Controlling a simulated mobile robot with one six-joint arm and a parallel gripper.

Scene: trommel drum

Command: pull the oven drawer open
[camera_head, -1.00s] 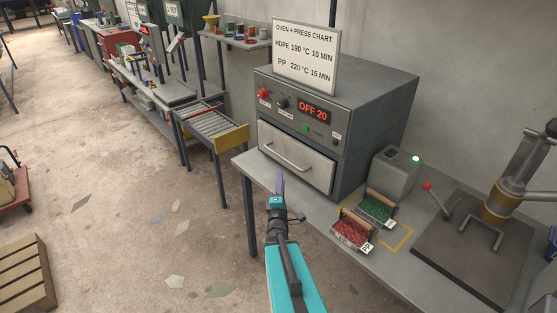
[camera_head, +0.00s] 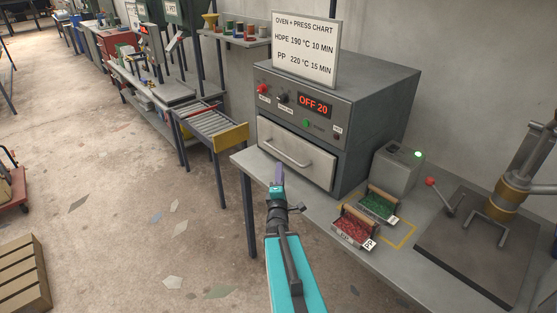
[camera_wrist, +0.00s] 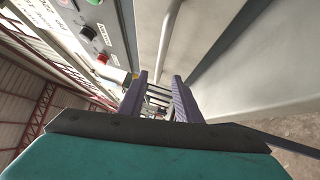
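The oven (camera_head: 355,100) stands on the bench with its cream drawer (camera_head: 310,165) shut. A pale bar handle (camera_head: 287,152) runs across the drawer front. In the wrist view the handle (camera_wrist: 169,38) runs down toward the gap between my fingers, and the drawer front (camera_wrist: 205,30) lies beside it. My gripper (camera_head: 280,168) is just below the handle in the head view. In the wrist view my gripper (camera_wrist: 159,90) has its two purple fingers spread, with nothing held between them. I cannot tell whether a finger touches the handle.
Red (camera_head: 355,230) and green (camera_head: 379,204) trays sit on the bench (camera_head: 300,197) right of my arm. A grey box (camera_head: 397,170) and a press (camera_head: 490,235) stand farther right. A roller table (camera_head: 212,128) is left of the oven. Floor before the bench is mostly clear.

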